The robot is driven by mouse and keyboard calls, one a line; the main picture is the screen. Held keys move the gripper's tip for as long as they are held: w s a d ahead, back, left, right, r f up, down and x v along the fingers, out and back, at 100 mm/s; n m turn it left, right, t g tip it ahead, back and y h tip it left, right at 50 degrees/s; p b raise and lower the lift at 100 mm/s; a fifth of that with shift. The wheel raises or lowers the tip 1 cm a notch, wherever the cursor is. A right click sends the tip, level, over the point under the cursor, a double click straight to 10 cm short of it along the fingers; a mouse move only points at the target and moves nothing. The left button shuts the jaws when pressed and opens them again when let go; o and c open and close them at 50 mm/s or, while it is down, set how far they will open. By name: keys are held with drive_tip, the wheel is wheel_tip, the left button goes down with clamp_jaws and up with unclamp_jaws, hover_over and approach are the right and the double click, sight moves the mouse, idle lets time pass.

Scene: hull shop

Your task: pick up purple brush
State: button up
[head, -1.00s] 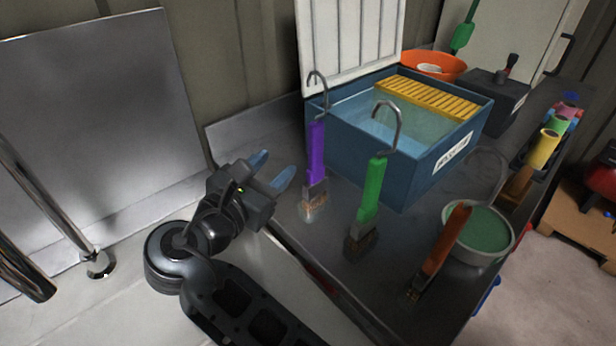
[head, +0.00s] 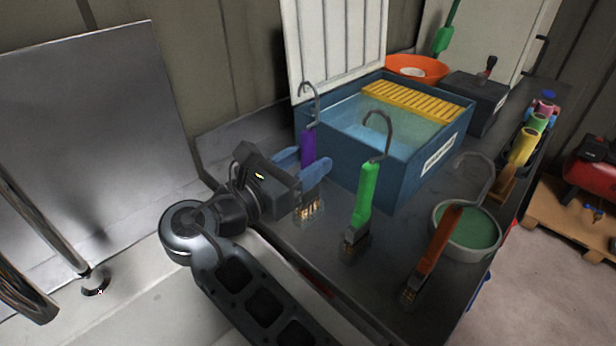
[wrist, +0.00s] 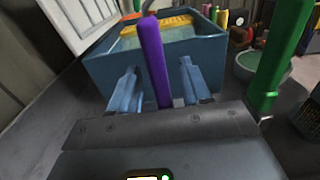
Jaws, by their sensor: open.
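The purple brush (head: 308,146) stands upright, bristles down, on the dark bench, with a grey hook at its top. My gripper (head: 304,160) is open, with one blue finger on each side of the purple handle. In the wrist view the purple brush (wrist: 155,62) rises between the two blue fingers of my gripper (wrist: 158,85), with gaps showing on both sides. The right finger hides part of the lower handle in the head view. The bristles show below the fingers.
A green brush (head: 364,205) stands just right of my gripper, and an orange-handled brush (head: 437,245) leans farther right by a round pot (head: 490,245). A blue bin (head: 365,160) with an open white lid (head: 335,45) stands close behind the purple brush.

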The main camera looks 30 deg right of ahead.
drive_tip(key=shift+w+d, duration=0.1)
drive_tip(key=shift+d, duration=0.25)
drive_tip(key=shift+c, duration=0.2)
clamp_jaws()
drive_tip(key=shift+r, duration=0.1)
